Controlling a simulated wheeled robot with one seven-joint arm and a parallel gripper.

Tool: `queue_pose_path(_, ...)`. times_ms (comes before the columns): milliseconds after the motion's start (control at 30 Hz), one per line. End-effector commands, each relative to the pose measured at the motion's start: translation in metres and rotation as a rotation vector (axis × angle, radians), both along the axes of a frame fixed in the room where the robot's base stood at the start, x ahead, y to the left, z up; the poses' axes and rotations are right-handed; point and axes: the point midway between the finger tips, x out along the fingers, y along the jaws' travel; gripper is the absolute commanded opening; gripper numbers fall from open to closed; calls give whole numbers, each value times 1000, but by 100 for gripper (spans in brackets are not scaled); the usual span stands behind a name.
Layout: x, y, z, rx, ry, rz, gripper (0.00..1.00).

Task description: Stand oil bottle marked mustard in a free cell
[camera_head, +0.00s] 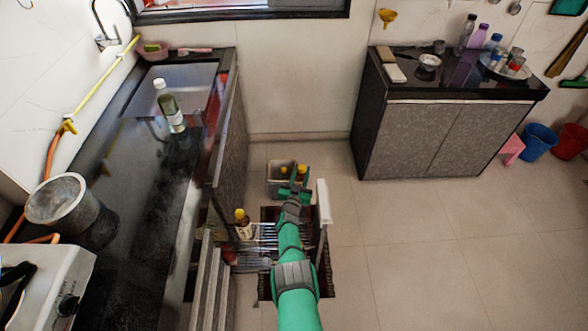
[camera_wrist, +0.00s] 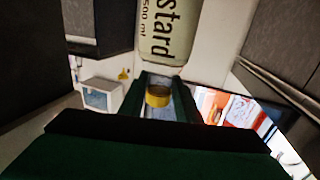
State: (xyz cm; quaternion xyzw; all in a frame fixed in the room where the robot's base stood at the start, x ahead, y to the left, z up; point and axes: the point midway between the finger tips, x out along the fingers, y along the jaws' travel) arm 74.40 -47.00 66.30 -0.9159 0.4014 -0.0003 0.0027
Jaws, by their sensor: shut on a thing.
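The mustard bottle, its label reading "stard" and "500 ml", shows its pale body (camera_wrist: 165,30) at the top of the wrist view. A yellow cap (camera_wrist: 158,96) shows between the two dark green fingers of my gripper (camera_wrist: 155,100). My gripper (camera_head: 294,190) is shut on this bottle near its cap end. In the head view, it is at the near side of a grey crate (camera_head: 272,193) on the floor. A yellow cap (camera_head: 301,169) shows just beyond my gripper, and another yellow-topped bottle (camera_head: 284,170) is at the crate. The crate's cells are mostly hidden.
A pull-out wire rack (camera_head: 262,235) stands open under the left counter, with a yellow-capped bottle (camera_head: 242,226) and a pale front panel (camera_head: 323,202). A white-capped bottle (camera_head: 168,105) stands on the left counter (camera_head: 130,190). Floor (camera_head: 400,215) to the right is clear.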

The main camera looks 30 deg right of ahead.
Motion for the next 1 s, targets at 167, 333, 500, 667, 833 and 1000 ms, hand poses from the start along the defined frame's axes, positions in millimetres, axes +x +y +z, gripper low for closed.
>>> queue_pose_path(167,6,13,0,-4,-3,12,0)
queue_pose_path(333,5,26,-3,-2,-2,22,0)
queue_pose_path(500,-3,33,-2,-3,-3,25,0)
queue_pose_path(667,-18,30,1,-3,-4,15,0)
queue_pose_path(833,-29,31,-1,-3,-3,9,0)
queue_pose_path(1000,-38,37,0,-4,-2,9,0)
